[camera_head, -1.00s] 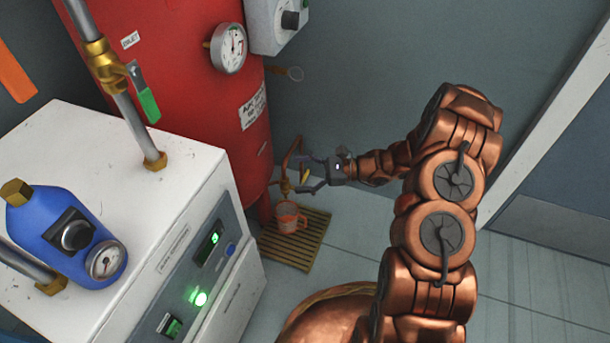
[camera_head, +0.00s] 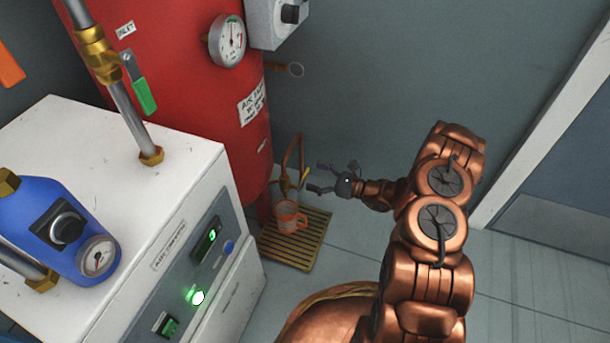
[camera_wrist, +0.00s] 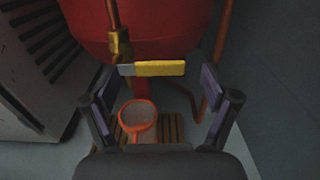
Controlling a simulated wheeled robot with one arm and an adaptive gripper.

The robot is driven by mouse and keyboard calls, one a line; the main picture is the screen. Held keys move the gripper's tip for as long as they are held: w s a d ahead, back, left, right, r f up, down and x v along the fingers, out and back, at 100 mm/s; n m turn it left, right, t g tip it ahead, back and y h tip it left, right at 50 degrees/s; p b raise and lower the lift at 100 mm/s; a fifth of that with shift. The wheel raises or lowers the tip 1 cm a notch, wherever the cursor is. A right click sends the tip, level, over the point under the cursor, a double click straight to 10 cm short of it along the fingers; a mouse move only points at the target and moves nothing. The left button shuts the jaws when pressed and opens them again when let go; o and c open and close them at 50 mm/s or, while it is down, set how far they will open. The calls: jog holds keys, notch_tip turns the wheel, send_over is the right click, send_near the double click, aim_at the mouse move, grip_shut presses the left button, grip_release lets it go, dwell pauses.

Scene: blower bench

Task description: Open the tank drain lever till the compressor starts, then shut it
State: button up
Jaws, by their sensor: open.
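The drain lever, with a yellow grip, shows in the wrist view (camera_wrist: 160,68) and small in the head view (camera_head: 306,175). In the wrist view it lies crosswise to the brass drain valve (camera_wrist: 121,45) and its copper pipe. My gripper (camera_head: 315,177) is open and empty, just right of the lever in the head view. In the wrist view its fingers (camera_wrist: 157,88) are spread, with the lever ahead of the gap; no contact shows. The red tank (camera_head: 190,85) stands behind. The white compressor cabinet (camera_head: 85,165) has a lit green lamp (camera_head: 196,297).
An orange mug (camera_head: 288,218) stands on a slatted wooden mat (camera_head: 306,249) below the valve. A gauge (camera_head: 228,41) is on the tank, and a green-handled valve (camera_head: 142,92) is on the upright pipe. The floor to the right is clear.

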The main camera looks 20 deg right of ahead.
aim_at(307, 173)
jog(key=shift+b+x, duration=0.45)
jog(key=shift+x, duration=1.35)
jog(key=shift+c, duration=0.2)
jog(key=shift+r, duration=0.1)
grip_shut()
